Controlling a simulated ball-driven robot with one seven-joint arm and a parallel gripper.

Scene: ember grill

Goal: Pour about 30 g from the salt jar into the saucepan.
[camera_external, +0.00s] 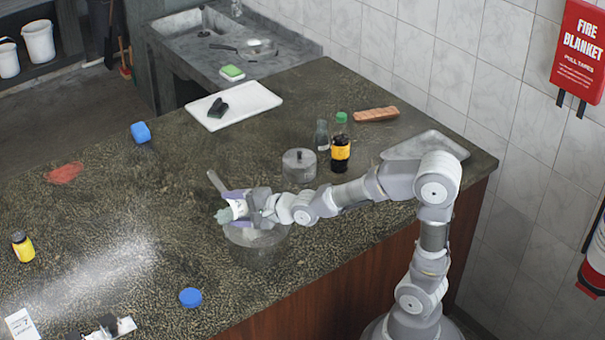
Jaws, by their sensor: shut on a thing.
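My gripper (238,208) is shut on a small jar with a white body (237,207), which I take to be the salt jar. The jar lies tilted well over on its side, with its greyish-green end pointing left. It is above the left part of the grey saucepan (262,252), which stands on the counter with its handle (214,181) sticking out to the back left. My gripper and the jar hide part of the pan's rim and its inside. I cannot tell whether any salt is falling.
A lidded grey pot (299,166), a dark bottle with a yellow label (340,155) and a clear bottle (321,136) stand behind my arm. A blue lid (190,297) lies in front of the pan. The counter (130,200) left of the pan is mostly clear.

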